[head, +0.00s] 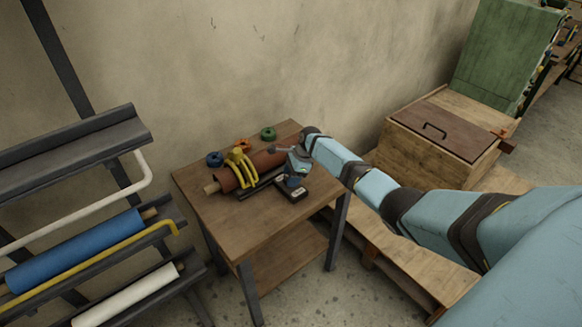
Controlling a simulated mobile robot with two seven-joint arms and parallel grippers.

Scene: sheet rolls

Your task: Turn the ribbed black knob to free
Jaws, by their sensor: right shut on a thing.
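My right arm reaches in from the right over the small wooden table. Its gripper (294,176) points down at a small black box (291,194) with light labels near the table's right side. The gripper is shut on the ribbed black knob (293,182) on top of that box. The fingers hide most of the knob, and its ribs and setting are too small to read. My left gripper is out of view.
Beside the box lie a reddish-brown roll (228,182) on a dark cradle and a yellow curved clamp (241,169). Blue (215,159) and green (268,133) tape rolls stand behind. A rack with a blue roll (75,250) stands left. The table's front (250,230) is clear.

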